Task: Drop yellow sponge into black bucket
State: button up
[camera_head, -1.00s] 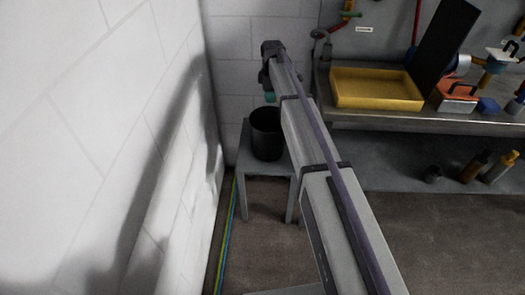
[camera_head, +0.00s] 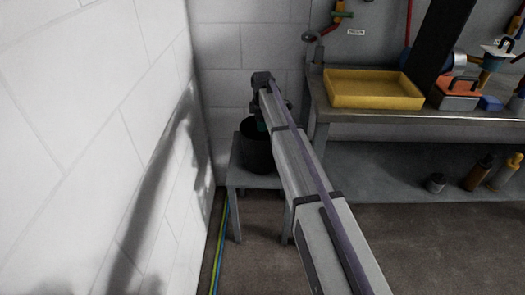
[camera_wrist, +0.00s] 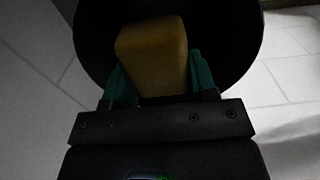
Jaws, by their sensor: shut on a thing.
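In the wrist view, my gripper (camera_wrist: 161,82) is shut on the yellow sponge (camera_wrist: 152,50), which sits between its two green fingers. Behind the sponge, the dark inside of the black bucket (camera_wrist: 235,35) fills the middle of the view, so the sponge is over the bucket's opening. In the head view, the bucket (camera_head: 257,155) stands upright on a small grey table. My gripper (camera_head: 261,124) is at the bucket's rim, partly hidden by my arm. The sponge cannot be made out in the head view.
The small grey table (camera_head: 238,182) stands in the corner by the white wall (camera_head: 80,120). To the right, a workbench (camera_head: 410,118) bears a yellow tray (camera_head: 372,91) and an orange toolbox (camera_head: 459,92). Bottles (camera_head: 480,173) stand on its lower shelf.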

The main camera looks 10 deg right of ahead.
jog(key=shift+r, duration=0.1)
jog(key=o, duration=1)
notch_tip(320, 180, up, 11)
jog(key=p, duration=1.1)
jog(key=s+r+m+p, duration=0.3)
jog(key=s+m, duration=0.2)
jog(key=s, duration=0.8)
jog(key=s+d+r+m+p, duration=0.1)
jog(key=s+r+m+p, duration=0.2)
jog(key=s, duration=1)
jog(key=s+r+m+p, duration=0.3)
jog(key=s+m, duration=0.4)
jog(key=s, duration=0.6)
jog(key=shift+d+r+m+p, duration=0.15)
jog(key=shift+r+m+p, duration=0.2)
jog(key=shift+m+p, duration=0.1)
